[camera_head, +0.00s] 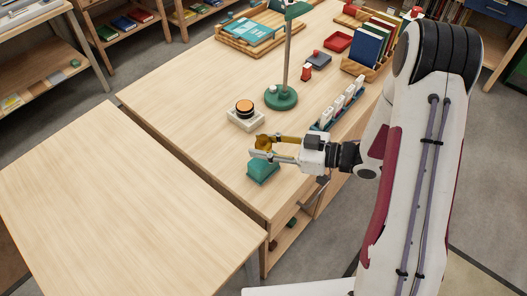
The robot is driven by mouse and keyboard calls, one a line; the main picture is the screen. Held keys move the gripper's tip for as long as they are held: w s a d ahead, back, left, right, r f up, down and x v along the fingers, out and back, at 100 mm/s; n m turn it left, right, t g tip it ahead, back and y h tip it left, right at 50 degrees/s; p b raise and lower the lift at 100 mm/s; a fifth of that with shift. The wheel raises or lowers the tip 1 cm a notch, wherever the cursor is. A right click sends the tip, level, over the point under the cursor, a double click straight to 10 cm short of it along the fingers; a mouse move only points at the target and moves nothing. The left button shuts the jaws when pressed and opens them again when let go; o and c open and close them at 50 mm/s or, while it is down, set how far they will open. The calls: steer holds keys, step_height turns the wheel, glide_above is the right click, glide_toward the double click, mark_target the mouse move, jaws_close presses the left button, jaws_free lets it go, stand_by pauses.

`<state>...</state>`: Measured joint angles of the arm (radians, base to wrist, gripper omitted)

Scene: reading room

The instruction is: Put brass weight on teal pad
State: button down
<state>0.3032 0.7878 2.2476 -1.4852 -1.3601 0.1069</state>
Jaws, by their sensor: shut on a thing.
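The brass weight (261,142) is a small, round, gold-coloured piece at the tips of my gripper (266,147). My gripper reaches in from the right and is shut on the weight; the fingers partly cover it. The teal pad (262,173) is a small green-teal piece on the wooden table, just below my gripper in the picture. My gripper and the weight appear to be above the pad's far edge. I cannot tell the exact height between them from this view.
A white base with an orange-and-black knob (245,111) stands just behind my gripper. A green lamp base (281,97) with a tall post is farther back. A teal rack with white pieces (340,106) is at the right. The left tabletop (120,200) is bare.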

steer(key=shift+f, duration=1.5)
steer(key=shift+f, duration=0.1)
steer(key=c, duration=1.5)
jaws_free()
steer(key=shift+v, duration=6.05)
steer(key=shift+w, duration=0.1)
